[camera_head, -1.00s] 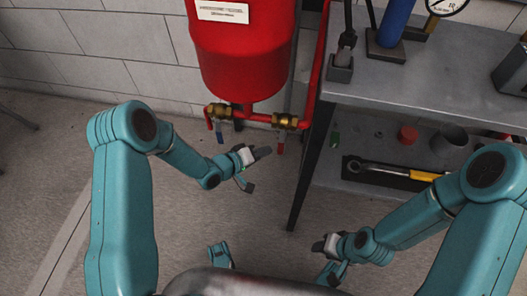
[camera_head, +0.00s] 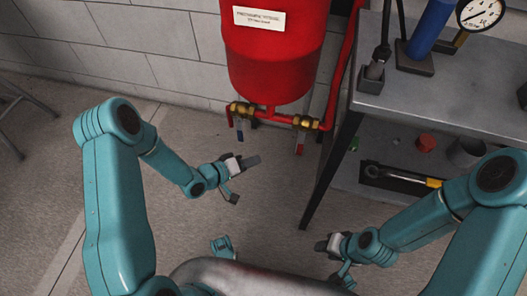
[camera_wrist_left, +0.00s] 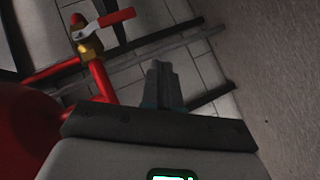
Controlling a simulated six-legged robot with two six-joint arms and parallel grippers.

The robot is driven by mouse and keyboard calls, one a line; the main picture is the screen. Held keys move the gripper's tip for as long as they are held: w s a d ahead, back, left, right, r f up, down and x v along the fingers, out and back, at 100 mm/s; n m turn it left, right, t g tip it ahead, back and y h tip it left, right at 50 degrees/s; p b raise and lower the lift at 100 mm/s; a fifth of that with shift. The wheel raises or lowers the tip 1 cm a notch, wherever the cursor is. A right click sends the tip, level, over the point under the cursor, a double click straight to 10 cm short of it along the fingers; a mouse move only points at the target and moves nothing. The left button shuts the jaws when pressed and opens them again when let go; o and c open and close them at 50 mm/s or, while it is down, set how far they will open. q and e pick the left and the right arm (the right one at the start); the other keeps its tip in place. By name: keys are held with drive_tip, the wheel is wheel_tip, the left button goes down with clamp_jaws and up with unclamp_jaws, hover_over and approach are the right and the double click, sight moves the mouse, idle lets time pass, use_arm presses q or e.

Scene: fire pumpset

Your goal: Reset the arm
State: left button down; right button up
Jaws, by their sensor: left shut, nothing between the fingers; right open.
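My left arm comes in from the left in the head view. Its gripper (camera_head: 248,162) is shut and empty, below and left of the red tank's valves and apart from them. In the left wrist view the closed fingers (camera_wrist_left: 165,85) point toward the wall and floor, with nothing between them. My right gripper (camera_head: 322,246) is open, low in the head view, left of the shelf's lower level; I see nothing in it.
A red tank (camera_head: 275,55) hangs by the block wall. Brass valves (camera_head: 306,123) sit on its red pipe; one red-handled valve (camera_wrist_left: 88,42) shows in the wrist view. A metal shelf (camera_head: 425,100) holds a gauge (camera_head: 480,12) and a wrench (camera_head: 400,177).

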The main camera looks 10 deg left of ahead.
use_arm(q)
drive_tip(key=shift+s+a, duration=0.55)
